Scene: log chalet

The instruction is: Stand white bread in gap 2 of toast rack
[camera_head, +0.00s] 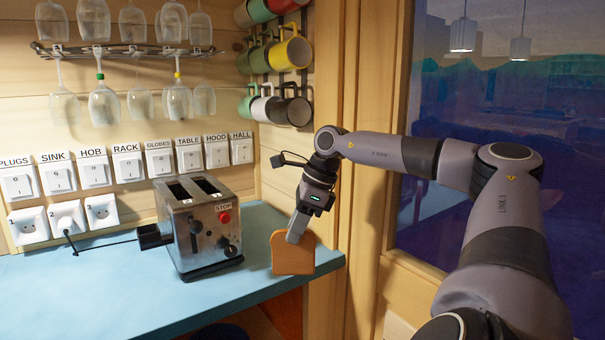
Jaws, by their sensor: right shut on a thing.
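No toast rack is in view. My left gripper is not in view.
A steel toaster (197,240) with two slots and a red STOP button stands on the counter (100,285), left of the bread. Labelled switches (127,164) line the wall. Glasses (105,103) and mugs (290,52) hang above. A window (500,110) is at right.

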